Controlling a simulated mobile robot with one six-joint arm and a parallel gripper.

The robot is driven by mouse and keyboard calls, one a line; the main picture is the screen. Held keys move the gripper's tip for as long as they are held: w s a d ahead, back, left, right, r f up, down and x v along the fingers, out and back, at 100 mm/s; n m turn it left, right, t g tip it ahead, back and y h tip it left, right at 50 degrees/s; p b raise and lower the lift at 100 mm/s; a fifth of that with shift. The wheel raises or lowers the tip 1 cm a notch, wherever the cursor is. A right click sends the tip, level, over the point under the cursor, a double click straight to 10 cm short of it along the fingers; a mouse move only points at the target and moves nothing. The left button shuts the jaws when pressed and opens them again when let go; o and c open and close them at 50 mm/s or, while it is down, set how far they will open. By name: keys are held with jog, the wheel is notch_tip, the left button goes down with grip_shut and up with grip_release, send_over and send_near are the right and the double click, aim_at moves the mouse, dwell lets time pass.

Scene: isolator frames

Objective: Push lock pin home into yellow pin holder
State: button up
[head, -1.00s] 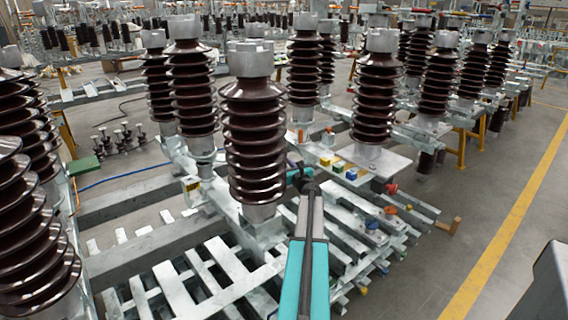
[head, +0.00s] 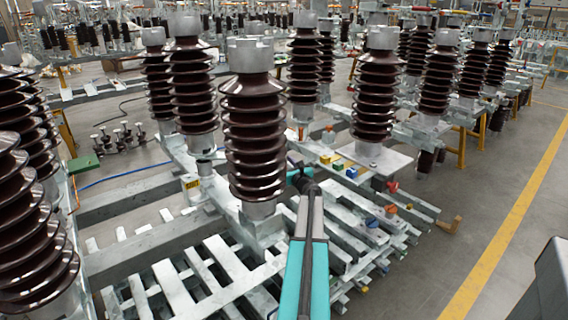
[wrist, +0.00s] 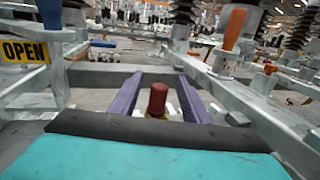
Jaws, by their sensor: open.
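In the wrist view a dark red pin (wrist: 157,100) stands upright, with a bit of yellow (wrist: 155,117) at its foot that looks like the yellow pin holder. The dark edge of my wrist hides most of that yellow part. My gripper (wrist: 157,82) is open, with its two purple fingers to the left and right of the red pin. A gap shows on each side; I cannot tell how far the pin is beyond the fingers. In the head view my gripper (head: 293,165) is small and partly hidden by my teal arm.
Galvanised rails surround my gripper. In the wrist view a blue handle (wrist: 48,15) and yellow OPEN sign (wrist: 25,50) are left, an orange handle (wrist: 233,28) right. A large brown insulator (head: 253,135) stands close left of my arm. Open floor (head: 480,210) lies right.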

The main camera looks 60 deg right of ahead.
jog(key=shift+s+a, duration=0.1)
jog(key=b+v, duration=0.1)
jog(key=v, duration=1.2)
jog(key=shift+s, duration=0.25)
jog(key=shift+a+f, duration=0.1)
dwell(1.0)
